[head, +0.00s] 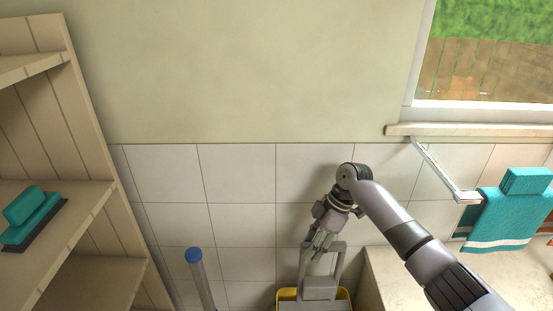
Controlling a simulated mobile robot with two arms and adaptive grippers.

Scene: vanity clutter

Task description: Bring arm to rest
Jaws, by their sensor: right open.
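My right arm comes in from the lower right. Its gripper (318,242) points down at the lower middle of the head view, in front of the tiled wall. The gripper is open, and I see nothing held in it. It is close to the upright grey handle frame (340,262) of a yellow bucket (343,296) at the bottom edge; I cannot tell whether they touch. My left gripper is not in view.
A wooden shelf (95,150) with a teal brush (32,217) stands at left. A blue-capped pole (200,275) rises at the bottom. A teal towel (503,222) hangs from a rail (440,172) at right, near a counter (385,262).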

